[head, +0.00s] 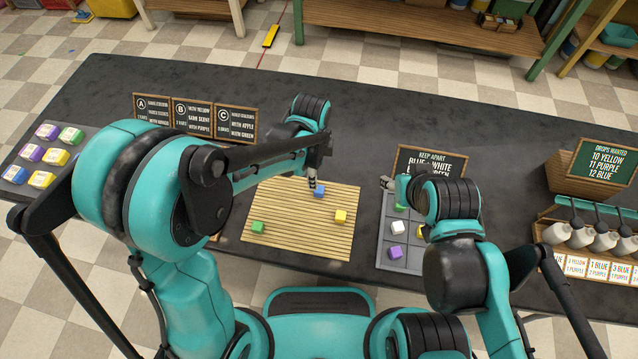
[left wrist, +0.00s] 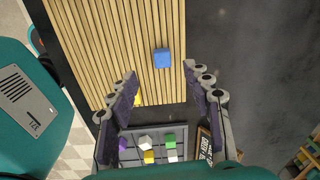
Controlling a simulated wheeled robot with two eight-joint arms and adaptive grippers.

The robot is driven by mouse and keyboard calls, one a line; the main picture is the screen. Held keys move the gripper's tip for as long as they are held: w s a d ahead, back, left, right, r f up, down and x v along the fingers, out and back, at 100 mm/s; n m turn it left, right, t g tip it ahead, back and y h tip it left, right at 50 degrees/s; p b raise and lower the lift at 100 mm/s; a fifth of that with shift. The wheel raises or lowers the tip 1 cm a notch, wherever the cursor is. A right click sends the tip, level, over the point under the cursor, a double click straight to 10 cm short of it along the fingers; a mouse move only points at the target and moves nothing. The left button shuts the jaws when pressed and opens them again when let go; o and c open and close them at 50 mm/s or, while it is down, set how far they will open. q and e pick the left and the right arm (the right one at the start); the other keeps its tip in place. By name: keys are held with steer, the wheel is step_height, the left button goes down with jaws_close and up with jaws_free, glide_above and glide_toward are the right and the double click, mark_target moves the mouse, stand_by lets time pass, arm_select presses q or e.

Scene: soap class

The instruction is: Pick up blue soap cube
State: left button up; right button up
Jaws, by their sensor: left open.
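The blue soap cube (head: 319,193) lies on the slatted wooden mat (head: 290,215), near its far edge. It also shows in the left wrist view (left wrist: 162,58), just beyond and between the fingertips. My left gripper (head: 312,183) is right beside the cube in the head view. In the left wrist view its two fingers (left wrist: 160,75) are spread apart with nothing between the pads. My right gripper (head: 386,183) is over the far left corner of the grey tray; its jaws are too small and partly hidden to read.
A green cube (head: 258,227) and a yellow cube (head: 341,216) also lie on the mat. The compartment tray (head: 384,235) holds several cubes. Another tray of cubes (head: 77,138) is at left. Chalkboard signs (head: 193,119) stand behind the mat. A bottle rack (head: 590,225) is at right.

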mark_target(319, 189)
arm_select(q)
steer(key=shift+w+d+f+m, duration=0.1)
steer(key=shift+d+f+m, duration=0.15)
steer(key=shift+f, duration=0.25)
steer(key=shift+w+d+f+m, duration=0.1)
steer(key=shift+d+f+m, duration=0.15)
steer(key=shift+f, duration=0.2)
step_height(319, 189, down, 3)
steer(key=shift+r+b, duration=0.15)
steer(key=shift+b, duration=0.55)
step_height(319, 189, down, 5)
steer(key=b, duration=0.2)
steer(key=shift+d+b, duration=0.15)
steer(key=shift+b, duration=0.15)
steer(key=shift+r, duration=0.15)
steer(key=c, duration=1)
